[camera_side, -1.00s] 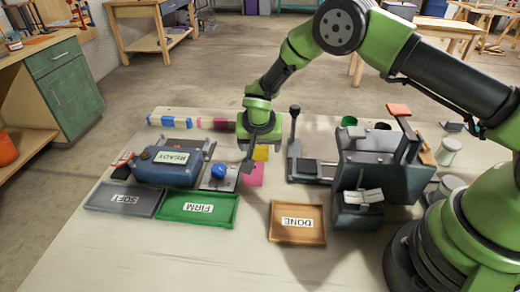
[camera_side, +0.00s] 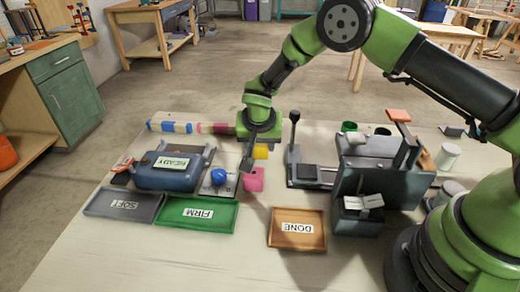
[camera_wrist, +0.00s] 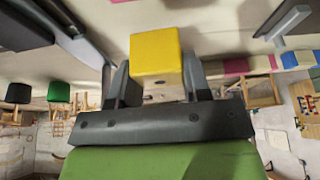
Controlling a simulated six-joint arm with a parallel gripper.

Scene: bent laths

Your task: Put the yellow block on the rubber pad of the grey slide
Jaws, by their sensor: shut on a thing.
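The yellow block (camera_side: 261,151) is between the fingers of my gripper (camera_side: 250,160), which is shut on it. It also shows in the wrist view (camera_wrist: 156,53), gripped between both dark fingers (camera_wrist: 155,80). A finger hides part of the block in the side view. The grey slide (camera_side: 327,174) is to the right of my gripper, with a dark pad (camera_side: 308,171) near its left end. Nothing lies on the pad. A black-knobbed lever (camera_side: 294,135) stands at the slide's left end.
A pink block (camera_side: 254,181) is just below my gripper. A grey press-like machine (camera_side: 372,175) rises at the slide's right. A blue READY box (camera_side: 168,172) and a blue button (camera_side: 218,175) are at left. SOFT (camera_side: 123,205), FIRM (camera_side: 197,214) and DONE (camera_side: 297,229) trays lie in front.

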